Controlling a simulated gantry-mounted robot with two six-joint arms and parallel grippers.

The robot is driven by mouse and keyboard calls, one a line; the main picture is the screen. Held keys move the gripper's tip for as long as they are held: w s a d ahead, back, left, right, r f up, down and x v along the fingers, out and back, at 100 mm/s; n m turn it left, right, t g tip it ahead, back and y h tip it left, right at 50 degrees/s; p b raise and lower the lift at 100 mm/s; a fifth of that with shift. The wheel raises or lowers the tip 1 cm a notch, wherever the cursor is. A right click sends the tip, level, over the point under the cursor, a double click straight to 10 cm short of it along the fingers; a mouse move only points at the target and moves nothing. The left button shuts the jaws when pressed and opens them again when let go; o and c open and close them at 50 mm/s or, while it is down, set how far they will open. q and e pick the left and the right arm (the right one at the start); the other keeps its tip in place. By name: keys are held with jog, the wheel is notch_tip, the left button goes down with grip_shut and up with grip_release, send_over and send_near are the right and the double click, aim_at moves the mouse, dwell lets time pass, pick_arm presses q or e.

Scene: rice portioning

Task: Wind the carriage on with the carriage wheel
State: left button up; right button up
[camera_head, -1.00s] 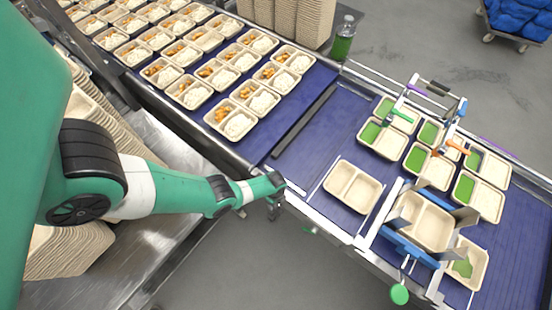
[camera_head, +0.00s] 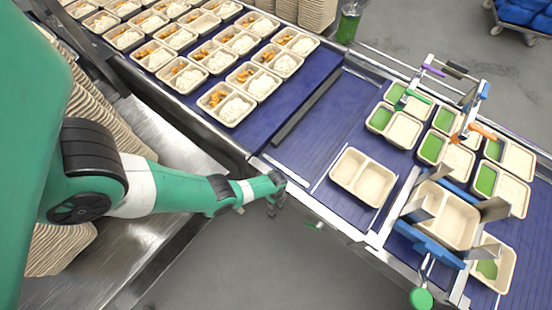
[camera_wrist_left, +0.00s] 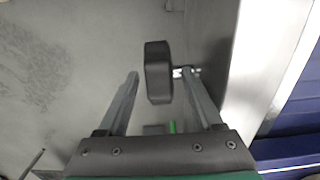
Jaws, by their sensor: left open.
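My left gripper (camera_head: 276,207) hangs beside the near edge of the conveyor in the head view, its jaws small there. In the left wrist view my left gripper (camera_wrist_left: 160,76) is open. A dark, rounded block on a short metal shaft, which looks like the carriage wheel (camera_wrist_left: 158,88) seen edge-on, stands between its fingers, with gaps visible on both sides. In the head view I cannot make the wheel out by the gripper. The likely carriage, a blue frame with metal plates (camera_head: 411,232), stands around a two-compartment tray (camera_head: 455,220). My right gripper is not in view.
An empty tray (camera_head: 362,177) lies left of the frame. Trays with green filling (camera_head: 432,148) stand behind it, under coloured handles (camera_head: 481,131). A green round knob (camera_head: 420,298) hangs at the near edge. Filled trays (camera_head: 228,105) cover the left belt. Grey floor lies below the gripper.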

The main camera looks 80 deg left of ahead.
pick_arm(q)
jog(key=shift+r, duration=0.1)
grip_shut()
jog(key=shift+w+d+g+y, duration=0.15)
jog(key=shift+d+g+y, duration=0.05)
jog(key=shift+g+y, duration=0.2)
jog(key=shift+w+f+g+y+b, duration=0.1)
jog(key=shift+f+g+y+b, duration=0.2)
jog(key=shift+y+b, duration=0.15)
jog(key=shift+w+d+f+g+y+b, duration=0.2)
jog(key=shift+g+y+b, duration=0.45)
jog(key=shift+b, duration=0.6)
jog(key=shift+r+y+b, duration=0.2)
jog(key=shift+y+b, duration=0.1)
jog(key=shift+r, duration=0.1)
jog(key=shift+s, duration=0.1)
